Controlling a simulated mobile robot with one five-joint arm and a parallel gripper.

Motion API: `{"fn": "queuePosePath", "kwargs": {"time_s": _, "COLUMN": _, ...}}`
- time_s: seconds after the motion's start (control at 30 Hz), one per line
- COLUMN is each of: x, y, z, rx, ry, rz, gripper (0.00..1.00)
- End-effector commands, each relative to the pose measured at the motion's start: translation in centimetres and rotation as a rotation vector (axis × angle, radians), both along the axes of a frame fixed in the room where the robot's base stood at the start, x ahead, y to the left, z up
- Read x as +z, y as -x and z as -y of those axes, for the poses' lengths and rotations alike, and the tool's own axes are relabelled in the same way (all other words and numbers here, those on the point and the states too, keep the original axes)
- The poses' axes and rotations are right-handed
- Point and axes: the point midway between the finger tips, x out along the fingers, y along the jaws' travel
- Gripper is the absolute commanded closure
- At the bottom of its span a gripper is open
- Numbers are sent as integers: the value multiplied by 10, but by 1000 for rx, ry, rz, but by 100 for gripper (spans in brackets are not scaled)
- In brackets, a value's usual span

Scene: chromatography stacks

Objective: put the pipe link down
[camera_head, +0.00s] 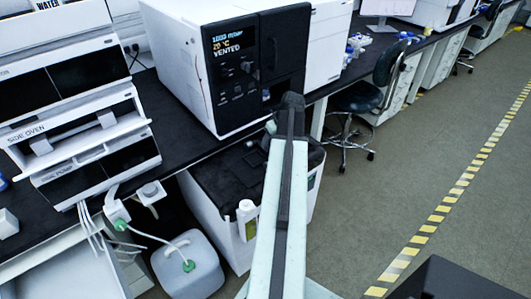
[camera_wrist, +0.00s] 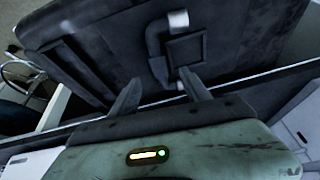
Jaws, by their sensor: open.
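A grey bent pipe piece (camera_wrist: 155,42), which looks like the pipe link, shows in the wrist view with a bright metal end at its top. It lies against a dark surface, beside a raised square plate (camera_wrist: 186,50). My gripper (camera_wrist: 161,77) is open, its two dark fingers apart with nothing held between them. The pipe piece is just beyond the fingertips; whether they touch it I cannot tell. In the head view my arm reaches toward the black-and-white instrument (camera_head: 235,60), and I cannot make out the pipe piece there.
A white cabinet with a dark top (camera_head: 215,180) stands under the black bench (camera_head: 165,100). A white bottle (camera_head: 246,220) and a white canister (camera_head: 188,268) with a green cap stand nearby. Stacked modules (camera_head: 75,100) are at left.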

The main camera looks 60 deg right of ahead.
Motion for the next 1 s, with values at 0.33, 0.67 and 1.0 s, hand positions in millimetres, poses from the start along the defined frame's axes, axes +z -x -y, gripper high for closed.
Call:
{"fn": "queuePosePath", "kwargs": {"time_s": 0.33, "x": -28, "y": -5, "z": 8, "rx": -10, "ry": 0, "rz": 0, "gripper": 45}}
{"fn": "queuePosePath", "kwargs": {"time_s": 0.67, "x": -67, "y": -22, "z": 15, "rx": -13, "ry": -1, "rz": -1, "gripper": 45}}
{"fn": "queuePosePath", "kwargs": {"time_s": 1.0, "x": -63, "y": -21, "z": 15, "rx": -14, "ry": -1, "rz": -1, "gripper": 92}}
